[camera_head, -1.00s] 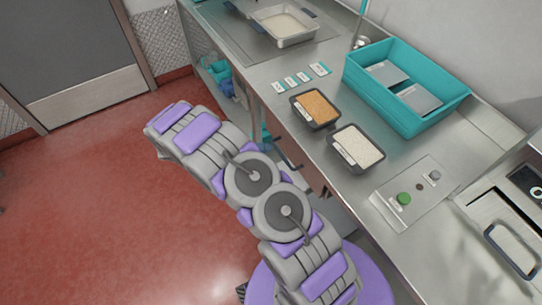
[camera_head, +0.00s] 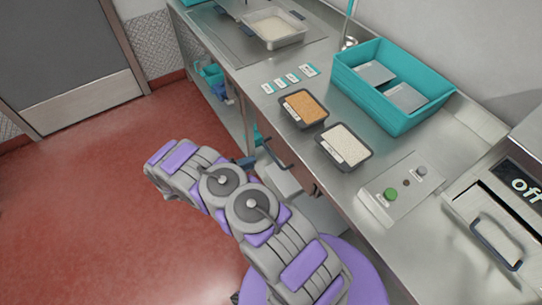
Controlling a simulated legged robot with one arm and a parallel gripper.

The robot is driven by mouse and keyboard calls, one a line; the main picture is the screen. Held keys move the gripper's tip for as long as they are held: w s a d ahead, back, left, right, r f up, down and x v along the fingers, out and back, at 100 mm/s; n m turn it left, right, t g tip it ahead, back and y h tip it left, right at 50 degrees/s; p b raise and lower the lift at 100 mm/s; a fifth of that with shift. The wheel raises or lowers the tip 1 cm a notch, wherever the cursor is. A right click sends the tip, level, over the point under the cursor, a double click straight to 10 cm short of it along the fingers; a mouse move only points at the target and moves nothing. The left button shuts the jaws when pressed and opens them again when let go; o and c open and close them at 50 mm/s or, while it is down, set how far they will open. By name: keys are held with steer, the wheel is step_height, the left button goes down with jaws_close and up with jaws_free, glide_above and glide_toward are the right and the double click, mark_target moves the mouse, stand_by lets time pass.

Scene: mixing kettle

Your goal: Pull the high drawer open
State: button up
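A dark bar handle (camera_head: 274,157) shows at the front of the steel counter, just right of my folded arm. A pale grey drawer-like front (camera_head: 284,179) shows just below it, partly hidden by my arm. I cannot tell from this angle how far any drawer stands out. My arm crosses the lower middle of the view and hides much of the area under the counter. I cannot make out my gripper's fingers.
On the steel counter (camera_head: 375,180) stand a teal bin (camera_head: 395,120), a tray of orange-brown grains (camera_head: 304,108), a tray of white grains (camera_head: 344,146) and a control box with a green button (camera_head: 390,194). A machine reading "off" (camera_head: 524,186) is at right. Red floor is open at left.

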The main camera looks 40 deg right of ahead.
mark_target(272, 154)
steer(key=b+x, duration=0.1)
steer(key=x, duration=1)
steer(key=shift+b, duration=0.3)
jaws_close()
steer(key=shift+s, duration=0.1)
